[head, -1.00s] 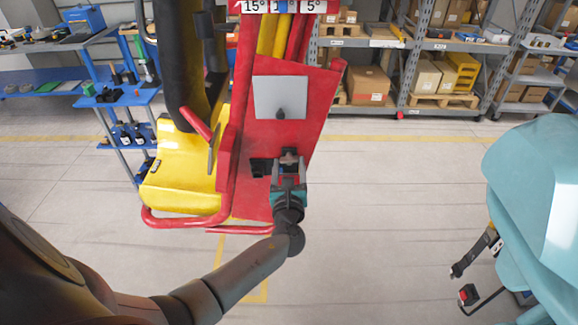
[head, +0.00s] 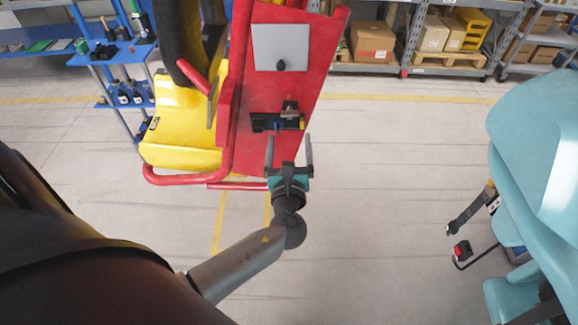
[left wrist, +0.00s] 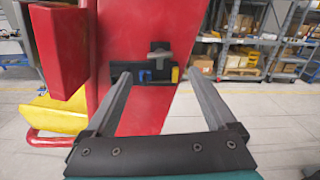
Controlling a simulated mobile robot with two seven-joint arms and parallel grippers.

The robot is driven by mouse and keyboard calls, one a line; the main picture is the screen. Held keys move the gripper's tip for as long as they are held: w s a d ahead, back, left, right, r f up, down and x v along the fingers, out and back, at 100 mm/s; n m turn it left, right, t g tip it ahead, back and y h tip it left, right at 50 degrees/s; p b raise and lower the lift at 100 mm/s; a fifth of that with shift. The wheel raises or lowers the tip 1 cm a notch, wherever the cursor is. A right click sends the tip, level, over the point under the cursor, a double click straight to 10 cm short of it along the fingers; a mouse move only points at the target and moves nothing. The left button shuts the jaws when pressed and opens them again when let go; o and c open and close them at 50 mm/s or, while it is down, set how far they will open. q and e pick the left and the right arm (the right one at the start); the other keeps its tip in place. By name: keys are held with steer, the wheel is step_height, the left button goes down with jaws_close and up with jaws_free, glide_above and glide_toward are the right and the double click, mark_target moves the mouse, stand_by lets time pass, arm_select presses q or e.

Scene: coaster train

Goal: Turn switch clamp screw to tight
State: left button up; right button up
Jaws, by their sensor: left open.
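The switch clamp (head: 277,123) is a small dark block with a blue and a yellow part, fixed low on the red panel (head: 272,93). My left gripper (head: 289,140) is open and empty, just below and in front of the clamp. Its two fingers (left wrist: 157,82) frame the clamp in the left wrist view. My right gripper does not show.
A grey plate (head: 281,48) with a dark knob is above the clamp. A yellow seat (head: 183,125) and red rail (head: 185,181) stand to the left. A teal body (head: 545,150) is on the right. Shelves with boxes (head: 372,42) stand behind. The floor between is clear.

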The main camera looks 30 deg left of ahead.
arm_select(q)
steer(key=v, duration=0.7)
steer(key=shift+b, duration=0.45)
steer(key=s+f+n+g+h+b, duration=0.2)
steer(key=s+f+n+g+b, duration=0.1)
steer(key=f, duration=0.9)
steer(key=s+f+n+g+h+b, duration=0.1)
steer(key=s+f+n+g+b, duration=0.2)
steer(key=f, duration=0.9)
steer(key=s+f+n+g+h+b, duration=0.2)
steer(key=s+f+b, duration=0.15)
steer(key=f, duration=0.95)
steer(key=s+d+f+n+g+h+b, duration=0.2)
steer(key=s+f+n+b, duration=0.4)
steer(key=s+f+n, duration=0.3)
steer(key=s+d+f+n+g+h+b, duration=0.2)
steer(key=s+f+n+g+b, duration=0.2)
steer(key=s+f, duration=1.2)
steer(key=f+n+b, duration=0.1)
steer(key=n+b, duration=0.1)
steer(key=n, duration=0.2)
steer(key=shift+d+f+n, duration=0.25)
steer(key=shift+n, duration=0.15)
